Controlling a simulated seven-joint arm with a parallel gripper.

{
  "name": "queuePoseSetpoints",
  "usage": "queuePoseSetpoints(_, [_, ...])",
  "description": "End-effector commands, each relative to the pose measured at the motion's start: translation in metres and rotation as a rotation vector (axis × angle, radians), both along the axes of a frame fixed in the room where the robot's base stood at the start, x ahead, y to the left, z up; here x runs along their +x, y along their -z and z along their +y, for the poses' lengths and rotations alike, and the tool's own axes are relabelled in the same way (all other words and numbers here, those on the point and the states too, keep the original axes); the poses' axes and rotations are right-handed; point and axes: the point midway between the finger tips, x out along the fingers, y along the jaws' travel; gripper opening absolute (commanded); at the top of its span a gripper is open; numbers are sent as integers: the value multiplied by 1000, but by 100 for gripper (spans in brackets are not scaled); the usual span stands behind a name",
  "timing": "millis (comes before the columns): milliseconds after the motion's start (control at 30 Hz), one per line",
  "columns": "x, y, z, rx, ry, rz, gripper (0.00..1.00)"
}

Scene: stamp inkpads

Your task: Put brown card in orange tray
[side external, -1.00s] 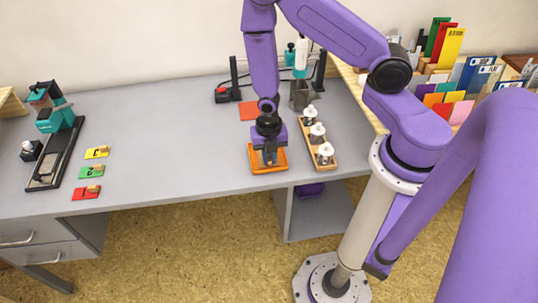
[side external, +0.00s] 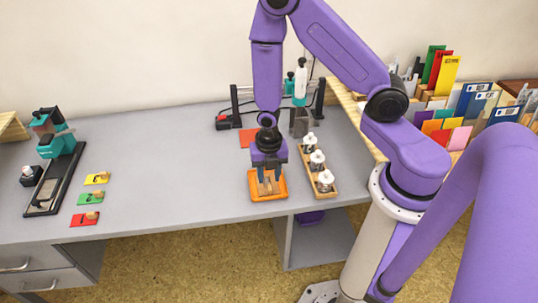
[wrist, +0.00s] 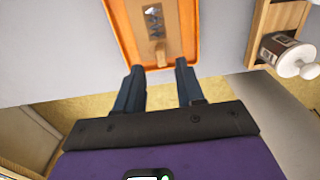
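The brown card (wrist: 172,38) lies flat inside the orange tray (wrist: 117,25) in the wrist view, with dark print and a small wooden grip block (wrist: 160,52) on it. In the side view the orange tray (side external: 268,198) sits near the table's front edge, its inside partly hidden by my fingers. My gripper (wrist: 159,66) is open and empty, its fingers apart. In the side view my gripper (side external: 270,190) hangs above the tray, clear of the card.
A wooden rack (side external: 320,181) with several white-knobbed stamps stands just right of the tray. An orange-red pad (side external: 249,138) lies behind. Yellow (side external: 97,178), green (side external: 91,198) and red (side external: 84,220) cards lie at left, beside a teal press (side external: 56,143). The table between is clear.

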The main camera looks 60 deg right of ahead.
Motion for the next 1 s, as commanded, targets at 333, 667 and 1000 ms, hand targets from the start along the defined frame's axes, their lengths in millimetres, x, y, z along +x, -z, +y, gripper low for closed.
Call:
queuePoseSetpoints(333, [0,-47,0,2,1,-4,38])
queuePoseSetpoints(667, [0,-74,0,1,-1,-1,38])
queuePoseSetpoints(1000, [-21,-111,18,9,210,-10,38])
